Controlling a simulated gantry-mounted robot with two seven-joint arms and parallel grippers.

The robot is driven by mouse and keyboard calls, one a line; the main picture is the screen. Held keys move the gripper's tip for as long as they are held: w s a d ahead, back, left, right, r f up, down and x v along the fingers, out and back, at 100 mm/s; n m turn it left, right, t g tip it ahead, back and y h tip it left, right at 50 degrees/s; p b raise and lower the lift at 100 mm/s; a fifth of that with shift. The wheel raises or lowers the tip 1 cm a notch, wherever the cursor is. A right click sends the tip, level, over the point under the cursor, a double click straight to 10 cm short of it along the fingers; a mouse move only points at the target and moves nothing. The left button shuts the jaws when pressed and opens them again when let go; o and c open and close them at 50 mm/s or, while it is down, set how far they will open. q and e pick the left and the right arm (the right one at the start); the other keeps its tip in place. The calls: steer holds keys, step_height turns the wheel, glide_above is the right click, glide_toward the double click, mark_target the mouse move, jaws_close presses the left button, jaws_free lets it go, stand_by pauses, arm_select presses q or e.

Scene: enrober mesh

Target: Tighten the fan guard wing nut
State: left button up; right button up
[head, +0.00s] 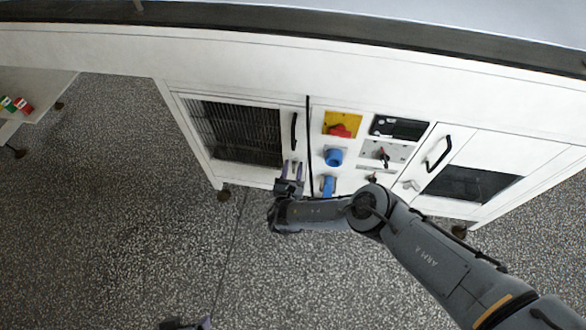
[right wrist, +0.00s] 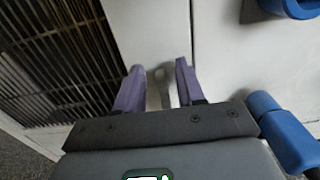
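The fan guard, a dark slatted grille (head: 235,132), sits in the left white door of the machine; its slats also fill the left of the right wrist view (right wrist: 55,60). My right gripper (head: 291,169) is in front of the door's lower right part, right of the grille. In the right wrist view its purple fingers (right wrist: 159,70) are apart. A small grey metallic piece (right wrist: 163,86) shows between them, probably the wing nut; its lower part is hidden by the gripper, and I cannot tell contact. Part of my left gripper (head: 187,323) shows at the bottom edge.
A black door handle (head: 294,131) is just above my right gripper. To the right are a red switch on a yellow plate (head: 341,125), a blue round fitting (head: 333,157) and a blue lever (head: 328,186), close to the gripper. The speckled floor (head: 110,220) is clear at left.

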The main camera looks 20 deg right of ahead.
jaws_close()
steer(key=shift+m, duration=0.3)
steer(key=m, duration=0.1)
steer(key=m+p, duration=0.1)
steer(key=shift+s+d+m, duration=0.2)
steer(key=shift+d+m, duration=0.1)
steer(key=shift+d, duration=0.05)
steer(key=f+m, duration=0.1)
steer(key=m, duration=0.4)
steer(key=d+f+m, duration=0.1)
steer(key=m, duration=0.3)
steer(key=s+f+m+p, duration=0.1)
steer(key=m, duration=0.4)
steer(key=shift+d+m, duration=0.3)
steer(key=shift+d, duration=0.05)
